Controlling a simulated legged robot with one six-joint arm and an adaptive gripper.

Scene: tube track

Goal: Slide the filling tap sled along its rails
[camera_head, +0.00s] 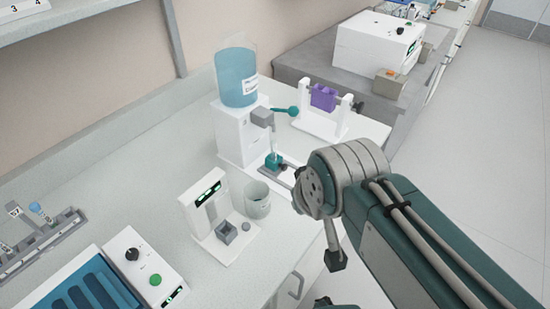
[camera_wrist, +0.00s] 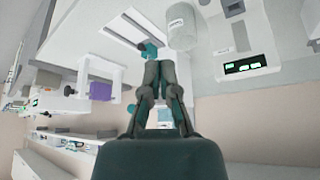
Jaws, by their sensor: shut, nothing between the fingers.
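The filling tap sled is a small teal block (camera_head: 273,161) with a thin upright piece on it, below the grey tap (camera_head: 262,117) of the white dispenser (camera_head: 232,135). In the wrist view a teal block (camera_wrist: 149,49) lies just beyond my fingertips, on a pale base with grey rail lines (camera_wrist: 122,38). My gripper (camera_wrist: 160,66) is shut and empty, its tips beside the teal block. I cannot tell whether they touch it. In the head view my wrist partly hides the gripper.
A beaker (camera_head: 257,199) and a white instrument (camera_head: 216,214) stand close in front of the dispenser. A white stand with a purple block (camera_head: 323,97) is behind it. A blue tank (camera_head: 236,77) tops the dispenser. The floor on the right is clear.

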